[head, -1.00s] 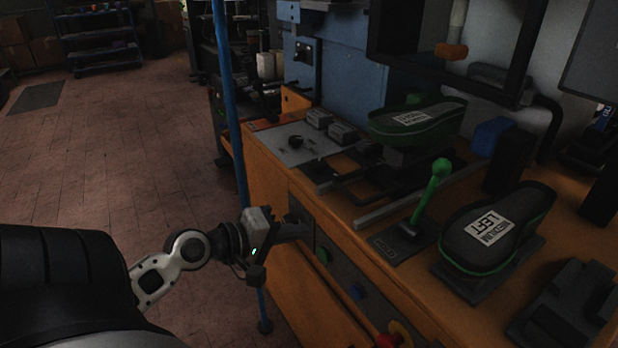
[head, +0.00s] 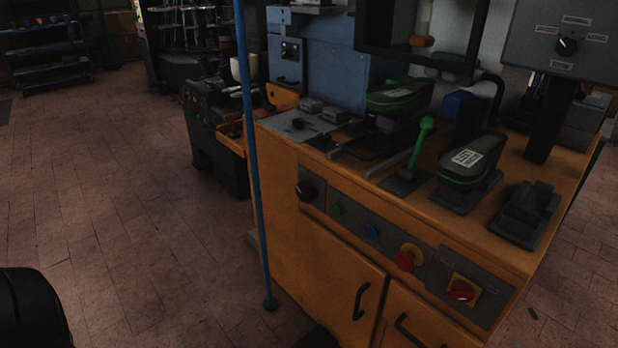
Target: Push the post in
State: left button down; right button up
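A thin blue post (head: 256,170) stands upright at the left front corner of the orange machine cabinet (head: 330,255). Its foot is near the floor, and its top runs out of the picture. A green lever (head: 418,145) stands tilted on a dark plate on the cabinet top. A black shoe form (head: 472,160) with a green edge and white label sits right of the lever. A second form (head: 399,94) sits farther back. Which part the task calls the post is not marked. Neither of my grippers is in view.
A dark pedal-like block (head: 527,214) is at the right. A grey control box (head: 565,42) stands behind. The tiled floor (head: 120,230) at left is clear.

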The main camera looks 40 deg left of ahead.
aim_at(395, 134)
jog(key=u, duration=1.2)
jog(key=i, duration=0.3)
jog(key=z, duration=0.5)
